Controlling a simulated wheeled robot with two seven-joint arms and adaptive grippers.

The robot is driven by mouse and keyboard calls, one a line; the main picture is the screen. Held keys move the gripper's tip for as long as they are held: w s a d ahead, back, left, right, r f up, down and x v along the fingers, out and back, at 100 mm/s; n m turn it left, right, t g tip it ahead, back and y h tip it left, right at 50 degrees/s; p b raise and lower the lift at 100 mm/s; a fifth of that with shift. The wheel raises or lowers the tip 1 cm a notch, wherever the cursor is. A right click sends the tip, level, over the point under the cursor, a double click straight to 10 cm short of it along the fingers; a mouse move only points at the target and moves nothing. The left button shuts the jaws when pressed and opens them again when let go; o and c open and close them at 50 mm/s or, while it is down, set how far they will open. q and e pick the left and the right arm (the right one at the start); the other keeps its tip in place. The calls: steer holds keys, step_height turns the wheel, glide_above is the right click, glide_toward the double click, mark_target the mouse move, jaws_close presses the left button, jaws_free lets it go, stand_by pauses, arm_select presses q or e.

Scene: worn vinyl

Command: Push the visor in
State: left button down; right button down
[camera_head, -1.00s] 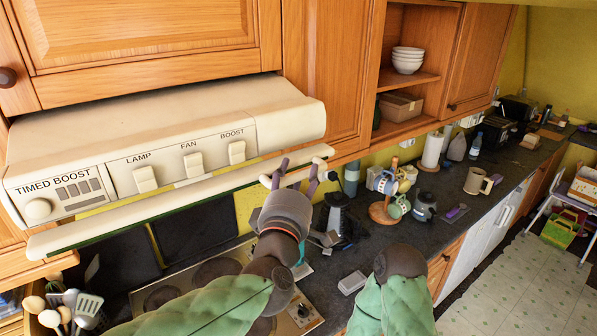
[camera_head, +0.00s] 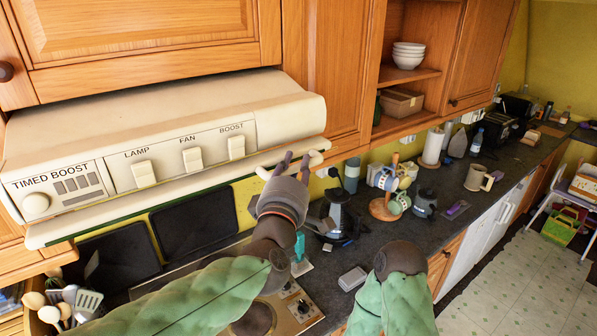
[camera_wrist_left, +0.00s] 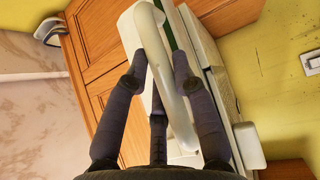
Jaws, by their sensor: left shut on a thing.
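The visor (camera_head: 130,209) is a long cream strip with a rounded front edge, along the underside of the cream cooker hood (camera_head: 190,108). It juts out only a little beyond the hood's control panel. My left gripper (camera_head: 290,165) is at the visor's right end, shut on its edge. In the left wrist view the pale rounded visor edge (camera_wrist_left: 168,75) runs between the dark fingers of my left gripper (camera_wrist_left: 160,78). My right arm shows at the bottom, but its gripper is out of view.
Wooden cupboards (camera_head: 150,40) stand above and beside the hood. Below are the hob and a dark worktop with a kettle (camera_head: 342,215) and a mug tree (camera_head: 383,208). A utensil holder stands at lower left.

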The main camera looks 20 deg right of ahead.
arm_select(q)
steer(key=shift+w+a+b, duration=0.2)
steer(key=shift+w+b, duration=0.05)
steer(key=shift+w, duration=0.35)
steer(key=shift+w+a+b, duration=0.2)
steer(key=shift+w, duration=0.4)
steer(key=c, duration=1)
jaws_free()
steer(key=v, duration=1.2)
steer(key=shift+d, duration=0.1)
steer(key=shift+c, duration=0.3)
